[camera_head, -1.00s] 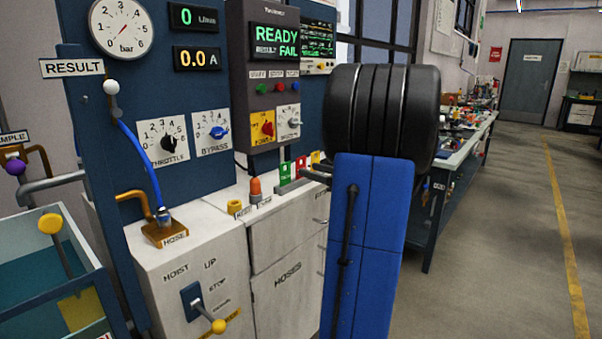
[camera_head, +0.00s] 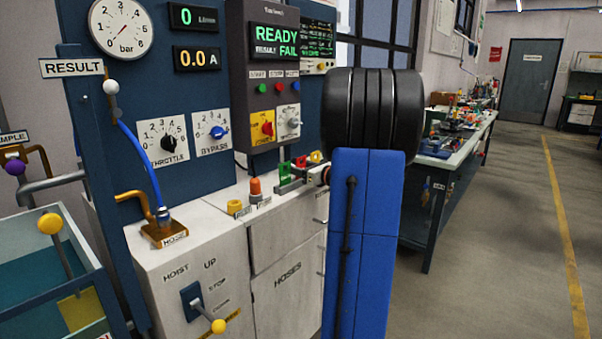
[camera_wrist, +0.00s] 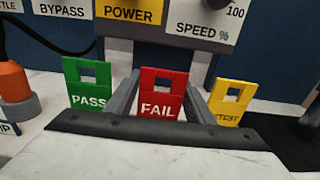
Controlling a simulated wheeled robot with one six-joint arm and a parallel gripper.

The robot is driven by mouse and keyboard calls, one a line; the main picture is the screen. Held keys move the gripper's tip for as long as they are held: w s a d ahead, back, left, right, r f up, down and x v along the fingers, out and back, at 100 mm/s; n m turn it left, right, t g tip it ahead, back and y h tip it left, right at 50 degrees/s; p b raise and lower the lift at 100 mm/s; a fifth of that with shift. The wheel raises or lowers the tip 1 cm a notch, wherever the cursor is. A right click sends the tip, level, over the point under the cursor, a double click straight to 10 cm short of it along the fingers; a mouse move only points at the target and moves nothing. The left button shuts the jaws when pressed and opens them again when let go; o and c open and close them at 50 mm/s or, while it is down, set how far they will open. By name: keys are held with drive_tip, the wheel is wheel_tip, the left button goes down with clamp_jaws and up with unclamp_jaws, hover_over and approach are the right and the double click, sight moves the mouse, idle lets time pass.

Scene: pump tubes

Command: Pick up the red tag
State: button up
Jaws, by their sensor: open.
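The red tag (camera_wrist: 162,84), lettered FAIL with a square hole near its top, stands upright in the middle of the wrist view. My open gripper (camera_wrist: 163,95) has one grey finger on each side of it, with small gaps visible. I cannot tell how far the fingers reach past it. In the head view the red tag (camera_head: 300,162) shows between the green and yellow tags, its lower part hidden. My arm hides most of the gripper there.
A green PASS tag (camera_wrist: 86,84) stands close on the left and a yellow tag (camera_wrist: 230,100) close on the right. An orange-topped post (camera_wrist: 14,82) is farther left. A panel with knobs rises behind.

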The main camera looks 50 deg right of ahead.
drive_tip(key=c, duration=0.8)
wheel_tip(320, 180, up, 18)
drive_tip(key=shift+r, duration=0.1)
